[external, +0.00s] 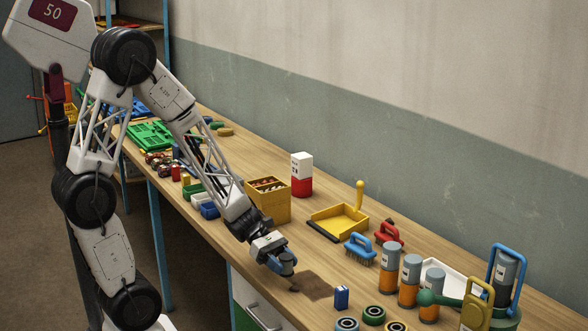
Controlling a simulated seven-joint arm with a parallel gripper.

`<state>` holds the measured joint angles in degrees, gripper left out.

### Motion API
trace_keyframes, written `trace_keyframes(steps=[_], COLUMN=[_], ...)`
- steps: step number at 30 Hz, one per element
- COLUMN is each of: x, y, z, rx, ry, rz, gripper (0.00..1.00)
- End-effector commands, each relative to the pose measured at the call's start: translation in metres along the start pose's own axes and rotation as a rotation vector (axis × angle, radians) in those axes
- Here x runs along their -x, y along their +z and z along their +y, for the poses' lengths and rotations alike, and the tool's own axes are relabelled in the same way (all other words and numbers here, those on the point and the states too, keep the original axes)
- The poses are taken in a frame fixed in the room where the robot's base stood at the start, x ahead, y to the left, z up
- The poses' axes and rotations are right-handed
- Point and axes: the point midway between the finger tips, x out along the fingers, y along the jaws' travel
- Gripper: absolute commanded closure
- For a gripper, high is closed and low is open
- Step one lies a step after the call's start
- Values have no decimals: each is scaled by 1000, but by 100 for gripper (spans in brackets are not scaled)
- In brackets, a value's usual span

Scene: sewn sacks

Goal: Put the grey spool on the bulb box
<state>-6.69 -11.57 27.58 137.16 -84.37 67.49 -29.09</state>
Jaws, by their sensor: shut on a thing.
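My gripper (283,265) is low over the wooden table, left of the brown patch, with its blue fingers shut on a small grey thing (287,267). This looks like the grey spool, mostly hidden by the fingers. I cannot tell whether it touches the table. A small upright blue box with a pale label (342,297) stands to the right of my gripper, past the brown patch. It may be the bulb box, but its label is too small to read. A taller red and white box (301,175) stands farther back.
A brown patch (313,285) lies beside my gripper. A yellow bin (277,208) stands behind it, with a yellow dustpan (338,222) to the right. Brushes, grey-orange canisters (388,270) and several ring-shaped pieces (374,315) crowd the right end.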

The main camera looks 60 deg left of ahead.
Motion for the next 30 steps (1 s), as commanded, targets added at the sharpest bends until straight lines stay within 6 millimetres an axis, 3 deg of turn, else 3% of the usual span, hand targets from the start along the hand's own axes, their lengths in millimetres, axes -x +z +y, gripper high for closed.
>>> trace_keyframes(steps=[8, 14, 23, 30], x=[16, 44, 105, 162], y=[3, 7, 11, 12], z=[32, 77, 152, 206], rx=[13, 34, 72, 104], ry=[36, 91, 184, 260], rz=[-2, -5, -8, -8], gripper=[77, 77, 77, 77])
